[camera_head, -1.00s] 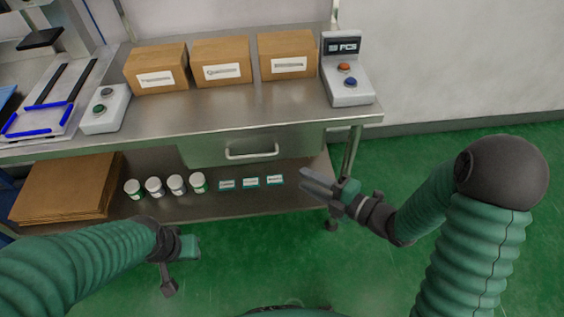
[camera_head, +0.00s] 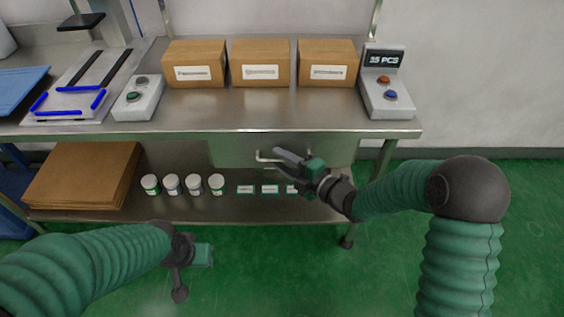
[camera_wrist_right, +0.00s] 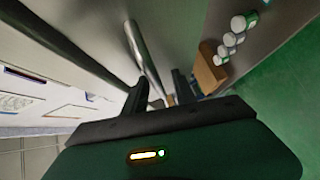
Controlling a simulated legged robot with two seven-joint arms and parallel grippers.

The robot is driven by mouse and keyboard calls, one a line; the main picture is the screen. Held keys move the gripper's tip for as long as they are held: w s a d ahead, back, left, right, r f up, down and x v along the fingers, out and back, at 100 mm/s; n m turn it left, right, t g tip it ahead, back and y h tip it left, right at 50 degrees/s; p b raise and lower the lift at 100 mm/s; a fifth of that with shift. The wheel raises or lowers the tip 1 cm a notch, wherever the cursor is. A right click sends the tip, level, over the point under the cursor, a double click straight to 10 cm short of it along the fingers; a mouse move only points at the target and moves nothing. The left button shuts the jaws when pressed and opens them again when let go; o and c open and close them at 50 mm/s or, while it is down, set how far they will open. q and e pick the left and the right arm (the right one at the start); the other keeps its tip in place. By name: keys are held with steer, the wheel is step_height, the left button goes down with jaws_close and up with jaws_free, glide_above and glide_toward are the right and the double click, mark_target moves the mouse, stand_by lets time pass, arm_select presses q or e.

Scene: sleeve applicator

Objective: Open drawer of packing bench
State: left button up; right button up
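The packing bench (camera_head: 240,122) is steel, with a drawer (camera_head: 233,150) under the right part of its top. The drawer looks closed. Its pale bar handle (camera_head: 268,159) is partly hidden behind my right gripper (camera_head: 279,154). In the right wrist view the handle (camera_wrist_right: 146,58) runs down toward the space between the two dark fingers of my right gripper (camera_wrist_right: 160,90). These fingers are apart; contact with the handle cannot be told. My left gripper (camera_head: 180,283) hangs low at the left, in front of the bench and away from the drawer; its opening is unclear.
Several cartons (camera_head: 261,62), a counter box (camera_head: 386,95) and a button box (camera_head: 138,98) stand on the bench top. The lower shelf (camera_head: 230,210) holds flat cardboard (camera_head: 82,175), several white jars (camera_head: 194,184) and small labelled packs (camera_head: 270,189). Green floor in front is clear.

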steer(key=shift+d, duration=0.7)
steer(key=shift+c, duration=1.2)
jaws_close()
steer(key=shift+s+a, duration=0.1)
steer(key=shift+a, duration=0.25)
steer(key=shift+s+f, duration=0.1)
